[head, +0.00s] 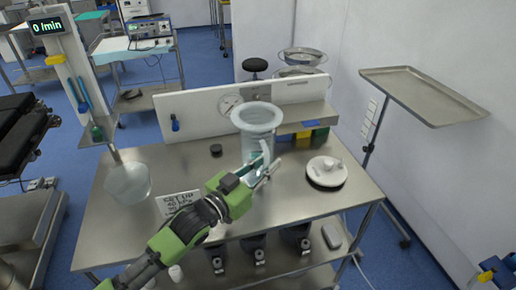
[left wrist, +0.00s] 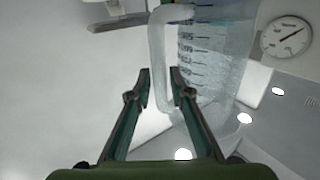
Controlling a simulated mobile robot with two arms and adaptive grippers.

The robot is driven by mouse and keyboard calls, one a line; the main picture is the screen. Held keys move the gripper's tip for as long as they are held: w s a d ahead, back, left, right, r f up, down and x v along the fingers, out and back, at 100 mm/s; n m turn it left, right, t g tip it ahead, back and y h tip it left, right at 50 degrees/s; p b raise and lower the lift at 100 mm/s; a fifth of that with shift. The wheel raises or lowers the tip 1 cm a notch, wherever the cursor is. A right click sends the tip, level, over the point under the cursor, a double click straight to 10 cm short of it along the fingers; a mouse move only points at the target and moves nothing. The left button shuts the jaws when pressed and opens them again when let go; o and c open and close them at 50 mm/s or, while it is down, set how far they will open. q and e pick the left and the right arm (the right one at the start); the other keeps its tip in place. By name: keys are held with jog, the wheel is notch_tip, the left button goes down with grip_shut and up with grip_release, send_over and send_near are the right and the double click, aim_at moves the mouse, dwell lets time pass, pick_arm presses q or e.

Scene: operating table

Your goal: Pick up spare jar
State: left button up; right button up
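A clear, tall jar with a wide rim, apparently the spare jar (head: 257,122), is at the middle of the steel table in the head view. Its graduated wall (left wrist: 215,60) and side handle (left wrist: 158,60) show close up in the left wrist view. My left gripper (head: 265,174) is at the jar's near side. Its fingers (left wrist: 160,80) are apart, with the handle showing between the fingertips; contact is not clear. The jar's base is partly hidden by the gripper.
The steel table (head: 310,212) carries a round white lid-like piece (head: 326,171), a small black disc (head: 216,150) and a printed card (head: 178,202). A white panel with a gauge (head: 229,103) stands behind. An empty tray stand (head: 422,92) is right.

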pick_arm(q)
jog(key=shift+c, duration=0.3)
grip_shut()
jog(key=shift+r, duration=0.1)
jog(key=shift+r, duration=0.1)
